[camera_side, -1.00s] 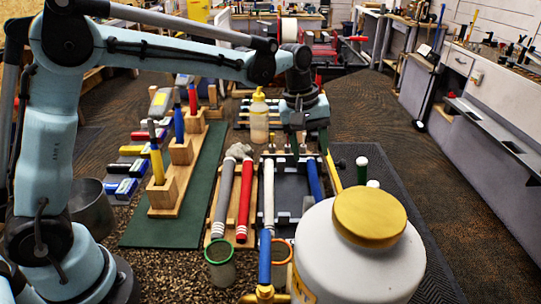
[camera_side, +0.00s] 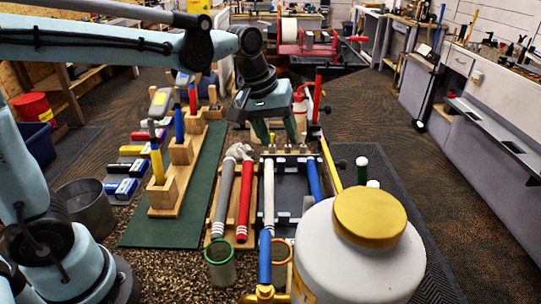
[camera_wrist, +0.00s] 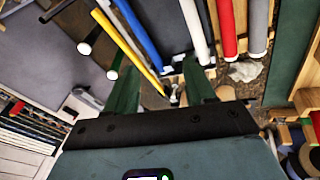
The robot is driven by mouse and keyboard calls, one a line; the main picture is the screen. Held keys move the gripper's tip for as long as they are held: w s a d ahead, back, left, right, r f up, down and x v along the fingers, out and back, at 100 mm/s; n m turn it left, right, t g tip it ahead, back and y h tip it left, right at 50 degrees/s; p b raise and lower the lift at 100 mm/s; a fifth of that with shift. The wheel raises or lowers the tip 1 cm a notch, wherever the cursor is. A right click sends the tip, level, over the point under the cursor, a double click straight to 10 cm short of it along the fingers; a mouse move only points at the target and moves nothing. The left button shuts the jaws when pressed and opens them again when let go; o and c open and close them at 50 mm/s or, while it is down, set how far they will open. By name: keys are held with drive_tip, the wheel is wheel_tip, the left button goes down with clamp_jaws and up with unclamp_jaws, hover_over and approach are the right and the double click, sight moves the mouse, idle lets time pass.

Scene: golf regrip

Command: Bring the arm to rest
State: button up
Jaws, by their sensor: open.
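My gripper (camera_side: 276,135) hangs over the far end of the work mat in the side view. Its two green fingers are spread apart with nothing seen between them. In the wrist view my gripper (camera_wrist: 160,85) is also open, above the ends of the clubs. A white grip (camera_side: 268,190) and a blue grip (camera_side: 314,178) lie on the dark tray (camera_side: 291,200). A grey grip (camera_side: 222,198) and a red grip (camera_side: 244,200) lie on a wooden board to the left. A crumpled grey-white rag (camera_side: 238,151) rests by their far ends.
Wooden stands (camera_side: 165,192) hold upright clubs on the green mat (camera_side: 195,215). A large white jar with a gold lid (camera_side: 370,217) fills the near right. A green-rimmed cup (camera_side: 220,270) is at the front.

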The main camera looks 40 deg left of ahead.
drive_tip(key=s+a+f+m+t, duration=0.1)
drive_tip(key=s+a+m, duration=0.1)
drive_tip(key=s, duration=0.4)
drive_tip(key=s+a+f+m+t+y, duration=0.1)
drive_tip(key=s+a+f+m+t, duration=0.1)
drive_tip(key=s, duration=0.4)
drive_tip(key=shift+s+a+f+m+t, duration=0.25)
drive_tip(key=shift+a+m, duration=0.2)
drive_tip(key=shift+m, duration=0.55)
